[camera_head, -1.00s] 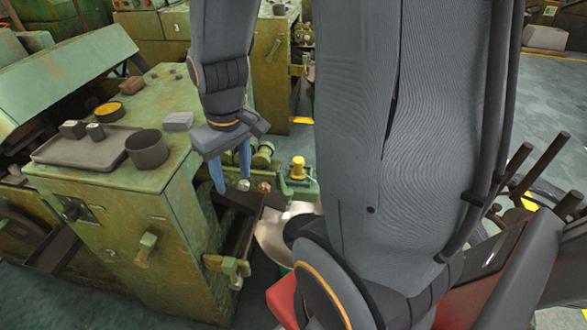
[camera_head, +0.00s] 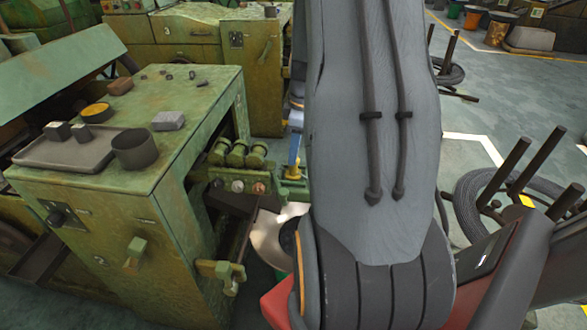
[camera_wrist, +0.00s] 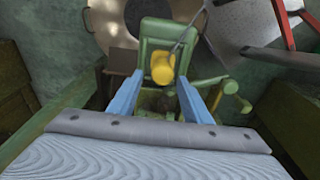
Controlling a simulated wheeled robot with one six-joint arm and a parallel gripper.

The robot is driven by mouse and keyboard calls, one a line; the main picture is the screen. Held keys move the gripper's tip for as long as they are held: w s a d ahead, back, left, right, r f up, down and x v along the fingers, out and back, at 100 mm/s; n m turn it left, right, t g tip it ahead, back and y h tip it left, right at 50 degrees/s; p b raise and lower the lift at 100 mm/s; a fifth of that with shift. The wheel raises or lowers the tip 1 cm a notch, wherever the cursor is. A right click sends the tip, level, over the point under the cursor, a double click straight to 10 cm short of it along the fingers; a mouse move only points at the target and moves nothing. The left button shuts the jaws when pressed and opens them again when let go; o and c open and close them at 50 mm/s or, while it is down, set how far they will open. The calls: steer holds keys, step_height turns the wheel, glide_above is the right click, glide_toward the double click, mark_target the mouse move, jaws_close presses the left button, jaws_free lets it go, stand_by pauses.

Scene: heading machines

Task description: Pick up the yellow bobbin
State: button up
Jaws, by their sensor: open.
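The yellow bobbin (camera_wrist: 163,68) stands on a green machine bracket (camera_wrist: 165,38) in the wrist view. My gripper (camera_wrist: 160,78) is open, its two blue fingers on either side of the bobbin in the picture. The bobbin appears beyond or level with the fingertips, and I cannot tell whether they touch it. In the head view one blue finger of my gripper (camera_head: 294,150) shows left of my arm.
A green machine (camera_head: 125,195) stands at the left, with a tray (camera_head: 50,160), a dark cup (camera_head: 139,150) and a yellow-topped tin (camera_head: 96,113) on it. A shiny metal disc (camera_head: 278,235) lies by the bracket. Coiled cable (camera_head: 465,205) is on the floor right.

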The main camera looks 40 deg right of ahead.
mark_target(293, 167)
steer(key=shift+a+f+p, duration=0.2)
steer(key=shift+f+p, duration=0.65)
steer(key=shift+f, duration=1.9)
steer(key=c, duration=1)
steer(key=shift+r, duration=0.15)
steer(key=shift+c, duration=0.2)
